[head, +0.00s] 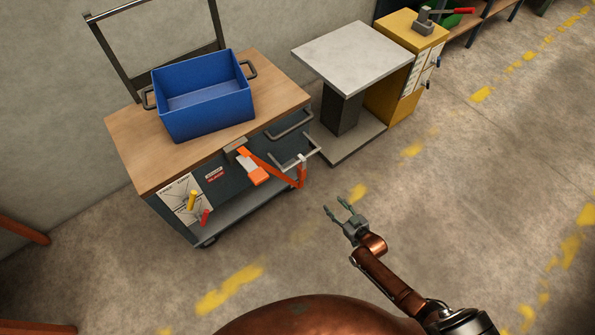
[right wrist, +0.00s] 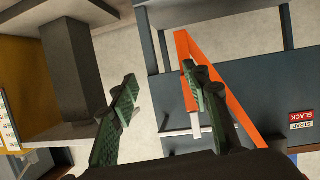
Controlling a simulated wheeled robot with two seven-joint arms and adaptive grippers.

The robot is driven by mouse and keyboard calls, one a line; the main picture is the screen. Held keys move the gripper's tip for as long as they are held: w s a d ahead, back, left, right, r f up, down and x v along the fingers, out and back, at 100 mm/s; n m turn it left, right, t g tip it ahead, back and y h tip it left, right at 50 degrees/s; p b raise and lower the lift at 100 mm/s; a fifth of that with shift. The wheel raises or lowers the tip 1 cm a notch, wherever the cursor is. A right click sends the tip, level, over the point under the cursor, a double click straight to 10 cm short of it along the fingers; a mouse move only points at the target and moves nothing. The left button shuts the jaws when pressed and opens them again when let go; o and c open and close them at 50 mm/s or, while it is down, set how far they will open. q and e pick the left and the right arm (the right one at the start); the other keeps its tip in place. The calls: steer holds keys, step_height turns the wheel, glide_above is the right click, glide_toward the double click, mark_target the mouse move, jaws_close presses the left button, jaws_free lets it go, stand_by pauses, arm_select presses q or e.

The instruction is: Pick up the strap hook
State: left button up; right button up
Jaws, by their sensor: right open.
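An orange strap (head: 275,168) hangs on the front of the cart. It runs from a bracket under the tabletop to a metal rail at the cart's right end. A small pale piece (head: 302,158), which looks like the strap hook, is at that rail. In the right wrist view the orange strap (right wrist: 184,62) and a pale piece (right wrist: 195,123) show behind the right finger, which partly covers them. My right gripper (head: 335,204) is open and empty, to the right of and nearer than the rail, apart from the strap. My left gripper is not in view.
The wooden-topped cart (head: 140,165) carries a blue bin (head: 208,112). A grey-topped pedestal table (head: 345,50) and a yellow cabinet (head: 402,85) stand to its right. Yellow and red handles stick out of the cart's front. The floor around my right gripper is clear.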

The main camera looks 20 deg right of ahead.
mark_target(304, 175)
steer(key=w+a+r+t+y+b, duration=0.1)
steer(key=w+a+b, duration=0.1)
steer(key=w+b, duration=0.1)
steer(key=w+a+r+t+y+b, duration=0.1)
steer(key=w+a+r+b, duration=0.1)
steer(key=w, duration=0.3)
steer(key=w+a+r+t+y+b, duration=0.1)
steer(key=w+a+b, duration=0.1)
steer(key=w+b, duration=0.2)
steer(key=shift+a+r+n, duration=0.2)
steer(key=shift+a+n, duration=0.05)
steer(key=shift+n, duration=0.15)
steer(key=shift+w+a+r, duration=0.15)
steer(key=shift+w+a, duration=0.15)
steer(key=shift+w, duration=0.25)
steer(key=b+x, duration=0.2)
steer(key=x, duration=0.1)
steer(key=shift+w+a+r, duration=0.1)
steer(key=shift+a+r, duration=0.05)
steer(key=shift+a, duration=0.15)
steer(key=shift+w+a+r, duration=0.15)
steer(key=shift+w, duration=0.35)
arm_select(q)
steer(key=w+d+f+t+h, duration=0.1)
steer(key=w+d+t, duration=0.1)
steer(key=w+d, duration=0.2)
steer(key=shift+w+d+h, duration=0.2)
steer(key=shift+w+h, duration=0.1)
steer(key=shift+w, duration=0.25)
